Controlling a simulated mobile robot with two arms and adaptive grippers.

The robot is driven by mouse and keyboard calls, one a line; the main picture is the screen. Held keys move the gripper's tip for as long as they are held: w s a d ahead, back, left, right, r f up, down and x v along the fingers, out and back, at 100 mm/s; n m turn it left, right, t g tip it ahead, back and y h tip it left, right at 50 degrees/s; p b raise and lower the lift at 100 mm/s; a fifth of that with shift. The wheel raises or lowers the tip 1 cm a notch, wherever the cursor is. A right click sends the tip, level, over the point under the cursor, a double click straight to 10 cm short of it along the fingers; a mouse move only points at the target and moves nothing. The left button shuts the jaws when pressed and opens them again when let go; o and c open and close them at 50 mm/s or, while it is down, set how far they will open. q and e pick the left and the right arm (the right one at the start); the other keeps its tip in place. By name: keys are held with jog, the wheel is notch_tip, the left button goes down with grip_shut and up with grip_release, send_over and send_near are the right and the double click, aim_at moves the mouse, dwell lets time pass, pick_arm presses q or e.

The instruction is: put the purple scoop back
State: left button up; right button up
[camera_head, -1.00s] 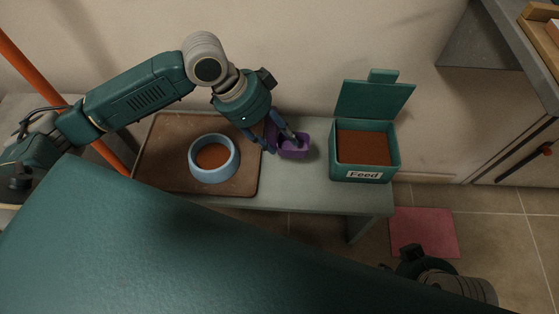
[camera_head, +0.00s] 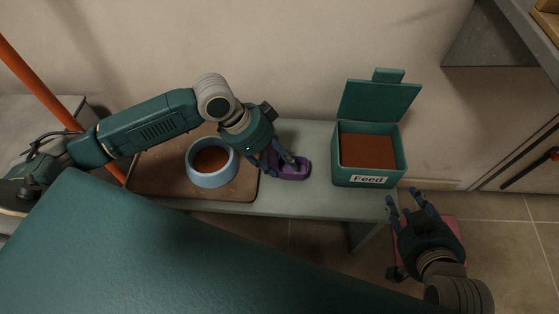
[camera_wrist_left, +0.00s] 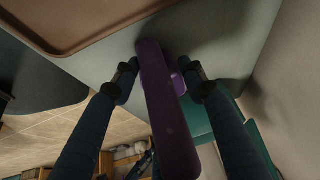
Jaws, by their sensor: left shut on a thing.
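The purple scoop (camera_head: 293,169) is at the bench top between the brown tray and the feed box. My left gripper (camera_head: 283,161) is shut on the scoop. In the left wrist view the scoop's long purple handle (camera_wrist_left: 165,110) runs between the two fingers (camera_wrist_left: 160,85). Whether the scoop touches the bench is hard to tell. The green feed box (camera_head: 395,168), labelled "Feed", stands right of the scoop with its lid (camera_head: 380,101) up and brown feed (camera_head: 367,150) inside. My right gripper (camera_head: 412,202) is open and empty, in front of the bench at the right.
A light blue bowl (camera_head: 213,179) with brown feed stands on the brown tray (camera_head: 160,185), left of the scoop. A pink mat (camera_head: 455,236) lies on the floor behind my right gripper.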

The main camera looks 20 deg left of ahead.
pick_arm(q)
jog(key=shift+f, duration=0.1)
dwell(0.3)
jog(key=o, duration=1.2)
